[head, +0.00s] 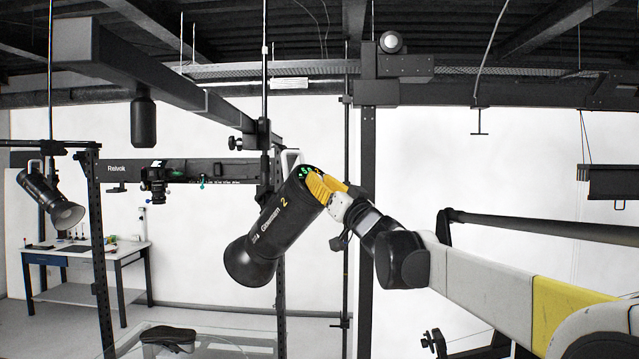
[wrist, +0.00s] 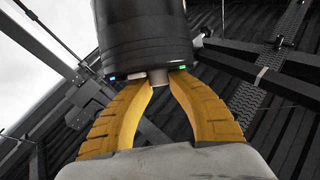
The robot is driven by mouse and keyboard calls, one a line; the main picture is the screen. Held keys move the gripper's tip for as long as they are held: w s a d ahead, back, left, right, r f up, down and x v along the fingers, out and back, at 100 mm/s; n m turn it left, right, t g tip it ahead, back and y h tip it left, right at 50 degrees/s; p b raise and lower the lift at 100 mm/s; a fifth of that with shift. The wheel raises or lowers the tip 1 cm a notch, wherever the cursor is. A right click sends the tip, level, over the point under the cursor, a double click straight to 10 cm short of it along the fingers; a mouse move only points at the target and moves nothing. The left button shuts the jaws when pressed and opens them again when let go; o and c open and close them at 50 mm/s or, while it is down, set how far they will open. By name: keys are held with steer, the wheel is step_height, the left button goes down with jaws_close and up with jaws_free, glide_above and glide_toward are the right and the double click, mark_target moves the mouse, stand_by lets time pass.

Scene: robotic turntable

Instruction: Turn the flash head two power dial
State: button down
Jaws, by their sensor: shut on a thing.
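Flash head two (head: 272,229) is a black cylinder marked with an orange 2. It hangs tilted in the middle of the head view, its flared front down and left. Its rear end also fills the top of the wrist view (wrist: 142,38), with small green and blue lights on the rim. My gripper (head: 320,184) is at this rear end. In the wrist view its yellow fingers (wrist: 161,80) close from both sides on a small grey knob, the power dial (wrist: 158,76). The fingers hide the dial in the head view.
A vertical pole (head: 265,75) and clamp carry the flash head beside a dark beam (head: 165,55). A camera (head: 156,180) hangs left of it. Another flash head (head: 50,200) hangs far left above a workbench (head: 85,258). A glass table (head: 215,345) stands below.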

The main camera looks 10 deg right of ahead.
steer(key=n+g+y, duration=0.1)
steer(key=n+y, duration=0.1)
steer(key=n+g+y, duration=0.1)
steer(key=n+y, duration=0.1)
steer(key=n+g+y, duration=0.1)
steer(key=n+y, duration=0.1)
steer(key=shift+w+d+n+y+b, duration=0.15)
steer(key=shift+d+n+y+b, duration=0.15)
steer(key=shift+n+y+b, duration=0.1)
steer(key=shift+w+d+r+n+g+y+p, duration=0.1)
steer(key=shift+n+g+y+p, duration=0.4)
steer(key=shift+n+g+y, duration=0.95)
steer(key=shift+r+n+g+y+p, duration=0.1)
steer(key=shift+n+g+y+p, duration=0.35)
steer(key=shift+n+g+y, duration=1)
steer(key=shift+f+n+g+h, duration=0.1)
steer(key=shift+n+g+h, duration=0.2)
steer(key=shift+n+g, duration=0.45)
steer(key=c, duration=1.4)
jaws_free()
steer(key=shift+c, duration=0.2)
steer(key=shift+a, duration=0.2)
steer(key=v, duration=1.2)
steer(key=shift+f, duration=0.15)
